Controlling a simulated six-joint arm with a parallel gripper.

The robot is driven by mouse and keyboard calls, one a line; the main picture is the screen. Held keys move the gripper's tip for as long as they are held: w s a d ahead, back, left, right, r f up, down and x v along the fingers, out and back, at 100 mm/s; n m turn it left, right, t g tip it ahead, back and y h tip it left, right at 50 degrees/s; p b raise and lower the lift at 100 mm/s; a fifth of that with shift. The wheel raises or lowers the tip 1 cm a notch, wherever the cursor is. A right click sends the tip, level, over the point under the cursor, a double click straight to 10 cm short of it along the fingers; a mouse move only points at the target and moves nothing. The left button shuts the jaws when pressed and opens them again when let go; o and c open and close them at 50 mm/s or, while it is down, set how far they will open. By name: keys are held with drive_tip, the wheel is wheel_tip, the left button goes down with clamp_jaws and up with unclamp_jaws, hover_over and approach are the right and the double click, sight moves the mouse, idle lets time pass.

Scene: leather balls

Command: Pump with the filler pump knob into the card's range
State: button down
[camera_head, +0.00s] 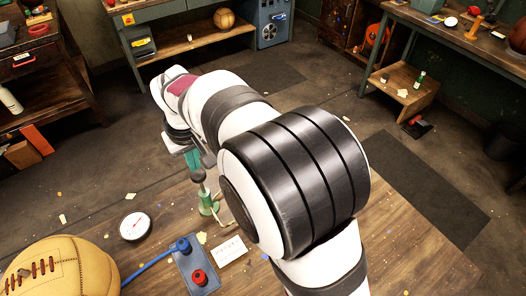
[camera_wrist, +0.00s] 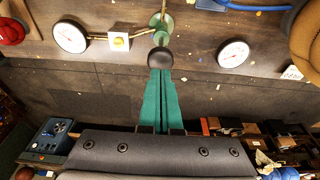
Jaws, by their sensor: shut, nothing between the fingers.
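The filler pump (camera_head: 208,205) is a small green upright on the wooden bench, topped by a dark round knob (camera_head: 198,175). In the wrist view the knob (camera_wrist: 160,60) sits right at my fingertips, with the green pump (camera_wrist: 160,22) beyond it. My gripper (camera_wrist: 161,74) has teal fingers pressed together with nothing between them. In the head view my gripper (camera_head: 196,166) is just above the knob; I cannot tell whether they touch. A white card (camera_head: 231,250) with faint writing lies on the bench; I cannot read it. A white dial gauge (camera_head: 135,226) lies left of the pump.
A tan laced leather ball (camera_head: 62,268) is at front left, with a blue hose (camera_head: 150,264) to a box (camera_head: 186,262) with blue and red knobs. The wrist view shows two gauges, one left (camera_wrist: 70,36) and one right (camera_wrist: 233,54). My arm hides the bench's middle.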

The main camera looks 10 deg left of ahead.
idle(0.3)
wheel_tip(320, 180, up, 6)
drive_tip(key=shift+f, duration=0.1)
idle(0.3)
drive_tip(key=s+d+r+m, duration=0.1)
drive_tip(key=s+d+m, duration=0.15)
drive_tip(key=d, duration=0.65)
drive_tip(key=s+d+r+m, duration=0.15)
drive_tip(key=d+m, duration=0.25)
drive_tip(key=d, duration=0.5)
drive_tip(key=s+d+f+m+g, duration=0.1)
drive_tip(key=s+d+f+m, duration=0.1)
drive_tip(key=s+d+m, duration=0.2)
drive_tip(key=s+d+f+m, duration=0.3)
drive_tip(key=s+d, duration=0.4)
drive_tip(key=s, duration=0.6)
drive_tip(key=shift+d+f+m+g, duration=0.15)
drive_tip(key=shift+d+m+g, duration=0.25)
drive_tip(key=shift+m, duration=0.15)
